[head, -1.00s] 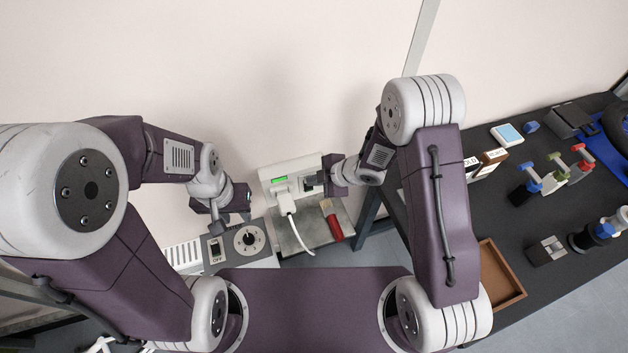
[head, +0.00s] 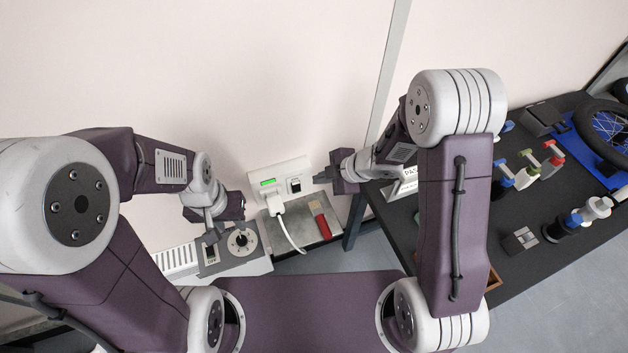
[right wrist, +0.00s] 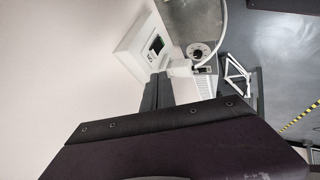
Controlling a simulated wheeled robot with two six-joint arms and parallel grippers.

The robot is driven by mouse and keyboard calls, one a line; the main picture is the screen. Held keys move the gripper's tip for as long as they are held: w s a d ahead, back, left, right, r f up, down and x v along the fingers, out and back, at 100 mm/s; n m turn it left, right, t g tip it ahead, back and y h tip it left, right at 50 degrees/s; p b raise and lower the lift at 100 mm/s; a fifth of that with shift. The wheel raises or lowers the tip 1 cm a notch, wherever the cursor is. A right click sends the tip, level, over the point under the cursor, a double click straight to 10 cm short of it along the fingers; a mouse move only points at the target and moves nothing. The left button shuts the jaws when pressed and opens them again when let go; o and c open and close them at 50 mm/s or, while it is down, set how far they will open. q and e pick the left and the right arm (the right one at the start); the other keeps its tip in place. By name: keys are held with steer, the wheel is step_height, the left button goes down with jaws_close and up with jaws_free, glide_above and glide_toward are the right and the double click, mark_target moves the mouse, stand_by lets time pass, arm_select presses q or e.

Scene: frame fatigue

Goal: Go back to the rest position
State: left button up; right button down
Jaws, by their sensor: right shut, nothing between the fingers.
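My right gripper (head: 320,178) is shut and empty in the head view, just right of the white wall unit (head: 306,168) and apart from it. In the right wrist view its dark fingers (right wrist: 157,92) lie together, with the wall unit (right wrist: 133,45) beyond them. My left gripper (head: 212,236) hangs low in the head view, over or beside the grey control box with a round dial (head: 242,242). Its fingertips are small and partly lost against the box, so I cannot tell whether they are open or shut.
A white plug (head: 274,204) with a white cable sits at the wall unit, below a green display. A red handle (head: 323,227) lies on a grey surface below. The dark table (head: 480,240) at right holds clamps, a wheel and other items. A pale wall stands behind.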

stand_by(0.5)
steer(key=shift+r, duration=0.15)
